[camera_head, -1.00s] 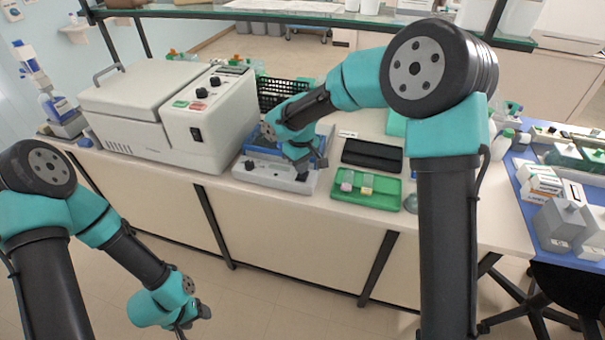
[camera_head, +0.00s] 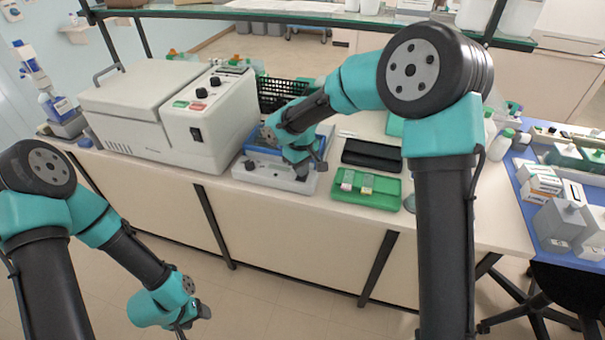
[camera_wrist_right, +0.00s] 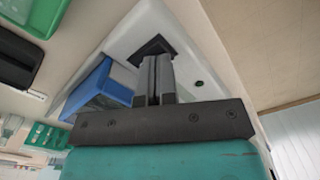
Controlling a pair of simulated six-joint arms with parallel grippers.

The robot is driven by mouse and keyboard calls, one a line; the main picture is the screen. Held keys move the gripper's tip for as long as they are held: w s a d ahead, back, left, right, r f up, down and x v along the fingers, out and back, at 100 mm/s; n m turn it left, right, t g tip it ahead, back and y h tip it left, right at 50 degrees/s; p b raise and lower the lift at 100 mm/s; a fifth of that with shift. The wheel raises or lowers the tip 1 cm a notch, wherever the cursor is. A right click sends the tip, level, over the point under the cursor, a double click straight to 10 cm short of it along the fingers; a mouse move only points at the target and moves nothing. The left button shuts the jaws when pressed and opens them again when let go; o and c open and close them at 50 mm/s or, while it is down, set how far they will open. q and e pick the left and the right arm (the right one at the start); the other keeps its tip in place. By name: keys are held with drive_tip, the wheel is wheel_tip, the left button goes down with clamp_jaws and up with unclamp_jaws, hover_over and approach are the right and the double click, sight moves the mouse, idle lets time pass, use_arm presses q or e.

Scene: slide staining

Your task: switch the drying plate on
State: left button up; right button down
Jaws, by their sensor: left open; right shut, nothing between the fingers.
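The drying plate (camera_head: 262,180) is a low white device with a blue part on top, on the bench right of the big white machine. My right gripper (camera_head: 303,172) is shut and empty over the right end of its front. In the right wrist view, the shut fingers (camera_wrist_right: 158,72) point at a black square switch (camera_wrist_right: 152,46) on the white casing (camera_wrist_right: 192,62). The fingertips overlap the switch's lower edge; I cannot tell if they touch. The switch's state is not readable. My left gripper (camera_head: 194,318) is open and empty, low in front of the bench.
The white machine (camera_head: 150,110) stands left of the plate. A black case (camera_head: 372,155) and a green tray (camera_head: 365,190) with small items lie to its right. A black basket (camera_head: 282,92) is behind. A glass shelf (camera_head: 310,15) spans above.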

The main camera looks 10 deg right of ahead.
drive_tip(key=shift+f, duration=0.7)
idle(0.6)
drive_tip(key=shift+r, duration=3.5)
